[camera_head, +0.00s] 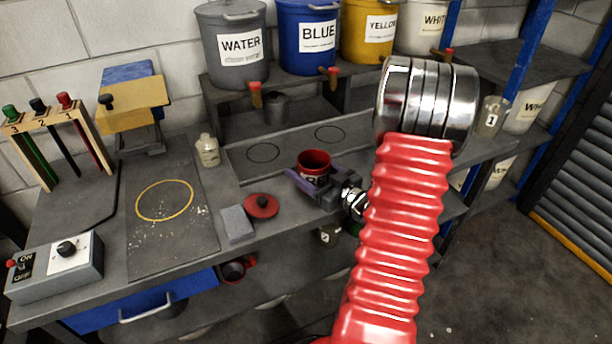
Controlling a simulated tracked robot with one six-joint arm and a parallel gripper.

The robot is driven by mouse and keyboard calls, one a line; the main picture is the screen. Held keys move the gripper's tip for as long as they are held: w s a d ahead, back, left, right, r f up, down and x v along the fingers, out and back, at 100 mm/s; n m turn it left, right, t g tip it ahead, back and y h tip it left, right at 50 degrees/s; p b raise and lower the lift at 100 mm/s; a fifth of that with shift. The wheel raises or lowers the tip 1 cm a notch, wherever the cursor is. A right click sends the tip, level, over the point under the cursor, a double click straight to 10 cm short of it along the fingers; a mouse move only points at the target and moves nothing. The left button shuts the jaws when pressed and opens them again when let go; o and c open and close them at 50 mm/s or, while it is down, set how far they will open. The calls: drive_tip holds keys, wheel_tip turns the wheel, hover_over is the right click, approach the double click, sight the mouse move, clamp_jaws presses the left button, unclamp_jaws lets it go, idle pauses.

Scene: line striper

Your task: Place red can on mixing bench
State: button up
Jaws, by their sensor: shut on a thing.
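A red lid (261,206) with a dark knob lies on the bench left of the can. A yellow ring (165,200) is marked on a dark mat on the bench's left part.
WATER (231,45), BLUE (306,38) and YELLOW (369,30) buckets with taps stand on a shelf behind. A grey block (237,223), a small bottle (207,150) and a switch box (55,268) stand on the bench. Two dark circles mark the clear strip behind the can.

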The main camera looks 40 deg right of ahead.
drive_tip(key=shift+f, duration=1.15)
drive_tip(key=shift+f, duration=0.15)
drive_tip(key=o, duration=1.6)
drive_tip(key=shift+s+d, duration=0.1)
drive_tip(key=shift+s, duration=0.4)
drive_tip(key=s, duration=1.1)
drive_tip(key=shift+d, duration=0.1)
drive_tip(key=shift+s, duration=0.15)
